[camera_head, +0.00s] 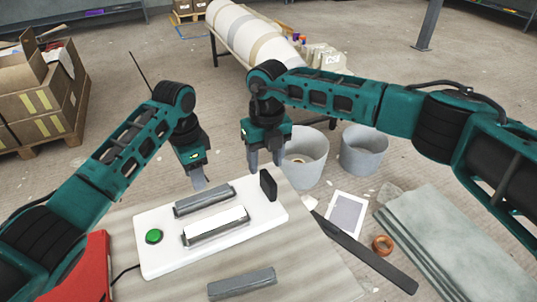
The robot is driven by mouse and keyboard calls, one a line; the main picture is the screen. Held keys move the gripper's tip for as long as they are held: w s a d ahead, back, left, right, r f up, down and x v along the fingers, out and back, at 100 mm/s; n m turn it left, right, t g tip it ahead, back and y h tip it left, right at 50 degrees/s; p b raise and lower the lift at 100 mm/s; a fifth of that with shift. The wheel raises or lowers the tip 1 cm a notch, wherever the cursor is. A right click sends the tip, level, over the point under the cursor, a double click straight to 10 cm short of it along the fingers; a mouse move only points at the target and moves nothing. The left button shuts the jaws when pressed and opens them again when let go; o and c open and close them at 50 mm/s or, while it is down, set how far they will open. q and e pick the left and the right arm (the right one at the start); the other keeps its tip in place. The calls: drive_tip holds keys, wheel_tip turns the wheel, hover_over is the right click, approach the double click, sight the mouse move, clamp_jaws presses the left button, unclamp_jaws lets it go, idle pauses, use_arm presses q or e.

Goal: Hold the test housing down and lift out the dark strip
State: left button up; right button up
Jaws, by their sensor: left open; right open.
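The white test housing (160,262) lies on the table, with a green button (154,236) at its left end. Two long grey holders sit on it. The back holder (204,200) looks dark grey inside; the front one holds a bright white strip (214,225). A black upright piece (268,185) stands at the housing's right end. I cannot tell for sure which dark part is the dark strip. My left gripper (198,182) is open above the back holder's rear edge. My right gripper (265,162) is open and empty, just above and behind the black piece.
A loose grey bar (241,284) lies on the table's front part. A red object (80,275) stands at the left. Two grey buckets (304,168) (364,155) stand behind right. A long black bar (365,255), copper ring (382,245) and grey sheets (450,240) lie right.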

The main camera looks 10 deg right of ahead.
sight(268, 201)
drive_tip(key=shift+w+d+f, duration=0.15)
drive_tip(key=shift+w+d, duration=0.1)
drive_tip(key=shift+d, duration=0.2)
wheel_tip(268, 201, down, 12)
drive_tip(key=shift+f, duration=0.1)
drive_tip(key=shift+c, duration=0.4)
drive_tip(key=shift+a, duration=0.1)
clamp_jaws()
